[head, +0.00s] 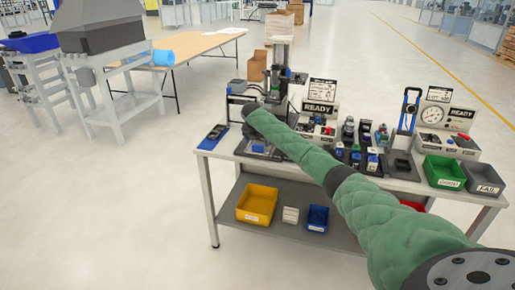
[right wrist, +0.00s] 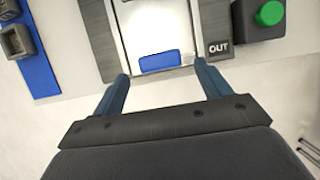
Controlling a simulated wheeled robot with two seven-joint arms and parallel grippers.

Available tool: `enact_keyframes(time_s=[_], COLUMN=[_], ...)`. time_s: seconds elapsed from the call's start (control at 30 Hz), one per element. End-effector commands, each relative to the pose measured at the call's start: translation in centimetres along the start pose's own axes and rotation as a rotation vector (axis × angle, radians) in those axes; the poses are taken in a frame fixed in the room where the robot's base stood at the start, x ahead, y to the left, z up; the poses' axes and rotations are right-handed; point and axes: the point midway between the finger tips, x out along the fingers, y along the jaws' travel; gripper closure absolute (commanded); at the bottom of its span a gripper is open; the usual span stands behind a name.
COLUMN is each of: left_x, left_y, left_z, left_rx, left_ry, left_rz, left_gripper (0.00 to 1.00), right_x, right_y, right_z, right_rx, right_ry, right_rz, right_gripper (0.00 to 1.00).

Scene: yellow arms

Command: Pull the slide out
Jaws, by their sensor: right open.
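The slide (right wrist: 158,28) is a pale plate in a grey frame at the top middle of the right wrist view, with a blue pad (right wrist: 160,62) on its near end. An OUT label (right wrist: 218,47) is to its right. My right gripper (right wrist: 161,71) is open, with its two blue fingers on either side of the blue pad's end. I see a gap at each side and nothing held. In the head view my green right arm reaches across the workbench (head: 225,152) to the machine at its left end; the slide there is largely hidden. My left gripper is not in view.
A green button (right wrist: 269,13) is right of the OUT label, and a blue tray (right wrist: 40,75) with grey blocks is at left. Test devices with a READY sign (head: 319,108) crowd the bench. A yellow bin (head: 256,205) is on the lower shelf.

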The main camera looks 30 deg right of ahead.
Motion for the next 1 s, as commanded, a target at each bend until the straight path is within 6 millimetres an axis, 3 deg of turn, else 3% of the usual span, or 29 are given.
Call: enact_keyframes(time_s=[0.3,1.0], left_x=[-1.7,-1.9], left_y=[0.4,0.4], left_z=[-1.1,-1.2], left_rx=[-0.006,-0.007], left_ry=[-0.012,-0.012], left_rz=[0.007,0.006], left_gripper=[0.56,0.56], right_x=[-2.8,-3.0], right_y=[0.0,0.1], right_z=[-0.1,-0.1], right_rx=[0.0,0.059], right_ry=[0.0,0.001], right_rz=[-0.001,-0.001], right_gripper=[0.24,0.24])
